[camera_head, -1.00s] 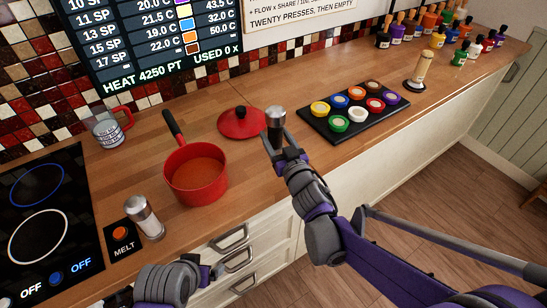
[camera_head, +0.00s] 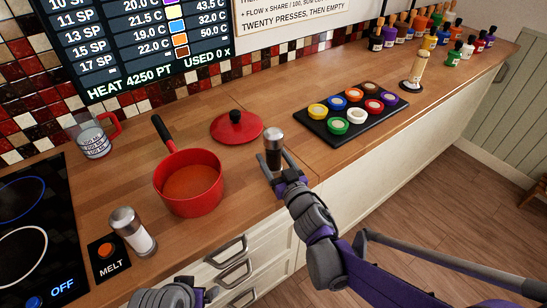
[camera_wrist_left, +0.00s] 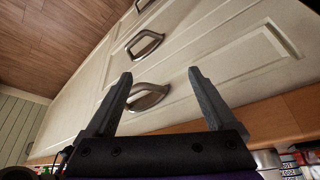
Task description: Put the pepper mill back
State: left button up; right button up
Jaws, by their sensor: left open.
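The pepper mill (camera_head: 273,142), with a silver top and dark body, is upright near the counter's front edge, right of the red pot. My right gripper (camera_head: 275,171) has its fingers on either side of the mill's lower body and is shut on it. I cannot tell whether the mill's base touches the counter. A similar silver-topped shaker with pale contents (camera_head: 133,232) stands by the MELT button. My left gripper is open and empty in the left wrist view (camera_wrist_left: 160,78), in front of the drawer fronts; only part of it shows at the bottom of the head view.
The red pot (camera_head: 189,186) and its red lid (camera_head: 237,127) are on the wooden counter left of the mill. A black tray of colored pots (camera_head: 337,138) lies to the right. A hob (camera_head: 50,200) and glass jug (camera_head: 92,138) are at left. Drawer handles (camera_wrist_left: 147,96) face my left gripper.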

jog(key=shift+o, duration=1.2)
jog(key=shift+r, duration=0.1)
jog(key=shift+r+p, duration=0.1)
jog(key=shift+p, duration=0.3)
jog(key=b+v, duration=0.1)
jog(key=v, duration=1)
jog(key=s+d+f+m+g+h, duration=0.1)
jog(key=s+d+f+m+h, duration=0.1)
jog(key=d+h, duration=0.3)
jog(key=s+d+f+m+g+h, duration=0.1)
jog(key=d+f+m+h, duration=0.15)
jog(key=d, duration=0.45)
jog(key=s+f+g, duration=0.4)
jog(key=s, duration=0.4)
jog(key=s+f+g, duration=0.4)
jog(key=s+g, duration=0.1)
jog(key=s, duration=0.4)
jog(key=shift+s+d+f, duration=0.25)
jog(key=shift+s+d, duration=0.05)
jog(key=shift+d, duration=0.2)
